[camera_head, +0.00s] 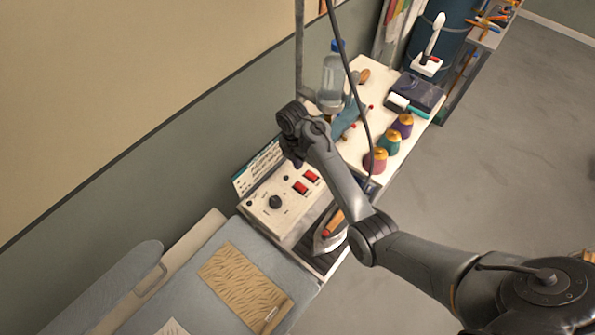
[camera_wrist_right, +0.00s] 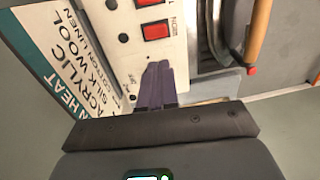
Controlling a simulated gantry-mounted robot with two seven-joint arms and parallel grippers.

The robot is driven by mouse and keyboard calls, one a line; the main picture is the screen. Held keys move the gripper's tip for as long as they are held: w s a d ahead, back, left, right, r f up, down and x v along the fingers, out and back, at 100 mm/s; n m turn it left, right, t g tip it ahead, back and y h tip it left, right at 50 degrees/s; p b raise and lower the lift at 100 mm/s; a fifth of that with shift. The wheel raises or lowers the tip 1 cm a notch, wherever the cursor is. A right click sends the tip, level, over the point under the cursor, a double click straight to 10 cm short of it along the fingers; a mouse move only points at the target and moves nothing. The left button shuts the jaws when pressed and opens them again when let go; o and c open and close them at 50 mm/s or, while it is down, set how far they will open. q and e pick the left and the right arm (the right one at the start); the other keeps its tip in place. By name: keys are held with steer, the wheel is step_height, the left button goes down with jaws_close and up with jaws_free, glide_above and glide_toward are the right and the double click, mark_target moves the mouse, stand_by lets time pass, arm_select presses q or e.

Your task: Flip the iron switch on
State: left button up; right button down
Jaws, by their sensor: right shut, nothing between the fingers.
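The white control panel (camera_head: 262,212) has two red rocker switches, a nearer one (camera_head: 300,187) and a farther one (camera_head: 311,175), and a black round knob (camera_head: 275,202). In the right wrist view, one red switch (camera_wrist_right: 156,30) has a small label beside it that seems to read IRON. Another red switch (camera_wrist_right: 148,3) is cut off at the top edge. My right gripper (camera_head: 293,158) is above the panel's far end. Its purple fingers (camera_wrist_right: 159,70) are together and empty, apart from the switch in the picture; contact with the panel cannot be told. My left gripper is out of view.
The iron (camera_head: 331,231) with an orange handle stands beside the panel. A fabric chart (camera_head: 258,167) stands along the panel's wall side. A clear bottle (camera_head: 332,80), several coloured spools (camera_head: 389,143) and a hanging cable (camera_head: 352,80) are near my right arm.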

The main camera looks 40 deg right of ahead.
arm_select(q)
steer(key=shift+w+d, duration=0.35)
arm_select(e)
steer(key=shift+s+d+r, duration=0.1)
steer(key=shift+s, duration=0.05)
arm_select(q)
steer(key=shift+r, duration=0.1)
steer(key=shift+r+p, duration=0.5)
steer(key=shift+p, duration=0.05)
arm_select(e)
glide_toward(303, 189)
steer(key=f, duration=0.6)
steer(key=shift+s+f, duration=0.35)
steer(key=shift+f, duration=0.05)
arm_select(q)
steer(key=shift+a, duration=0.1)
